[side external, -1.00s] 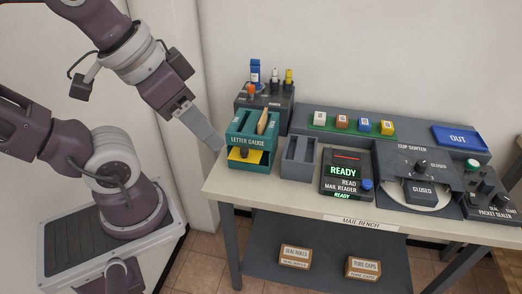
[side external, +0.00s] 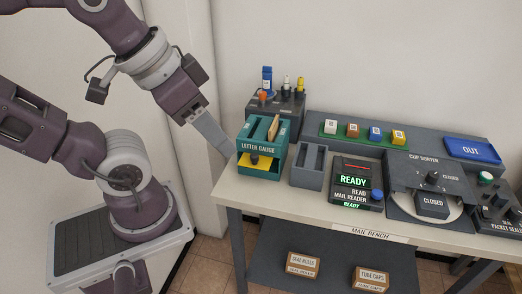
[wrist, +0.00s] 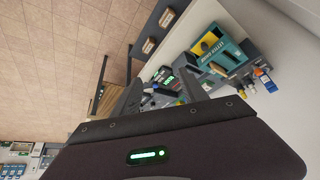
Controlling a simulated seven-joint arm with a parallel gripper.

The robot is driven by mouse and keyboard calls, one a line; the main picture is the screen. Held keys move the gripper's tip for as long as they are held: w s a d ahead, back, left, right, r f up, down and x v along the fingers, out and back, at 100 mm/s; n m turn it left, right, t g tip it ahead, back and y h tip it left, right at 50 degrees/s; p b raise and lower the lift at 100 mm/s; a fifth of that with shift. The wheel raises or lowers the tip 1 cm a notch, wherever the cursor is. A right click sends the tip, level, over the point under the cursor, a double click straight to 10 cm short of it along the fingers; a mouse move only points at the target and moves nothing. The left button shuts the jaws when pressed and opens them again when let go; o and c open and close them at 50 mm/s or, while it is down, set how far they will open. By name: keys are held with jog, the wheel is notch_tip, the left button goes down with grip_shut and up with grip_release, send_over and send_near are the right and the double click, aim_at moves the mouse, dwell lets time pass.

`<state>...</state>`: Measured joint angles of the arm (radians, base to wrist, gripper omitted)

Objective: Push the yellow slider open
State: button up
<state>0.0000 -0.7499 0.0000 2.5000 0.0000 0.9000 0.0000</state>
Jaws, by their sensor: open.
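The teal letter gauge (side external: 263,140) stands at the left end of the bench, with its name on the front. The yellow slider (side external: 266,169) shows in the low front opening of the gauge, with a small dark knob (side external: 254,160) on it. My gripper (side external: 229,153) is just left of the gauge, its fingers slanting down close to the gauge's left side. Whether they touch it I cannot tell. In the wrist view the two grey fingers are apart with nothing held between them, and the gauge (wrist: 231,58) lies beyond them at the upper right.
A grey two-slot holder (side external: 308,166) and the mail reader (side external: 352,182) reading READY stand right of the gauge. A marker rack (side external: 285,103) stands behind it. The cup sorter (side external: 420,178) and blue OUT tray (side external: 472,149) are farther right.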

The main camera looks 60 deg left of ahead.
jog(key=shift+c, duration=0.4)
jog(key=shift+w+a+n, duration=0.1)
jog(key=shift+w+n, duration=0.2)
jog(key=shift+w, duration=0.05)
jog(key=c, duration=0.4)
jog(key=shift+o, duration=0.2)
jog(key=n+g, duration=0.6)
jog(key=n, duration=1.1)
send_over(255, 155)
notch_tip(255, 155, down, 14)
jog(key=shift+s+r, duration=0.1)
notch_tip(255, 155, down, 7)
grip_shut()
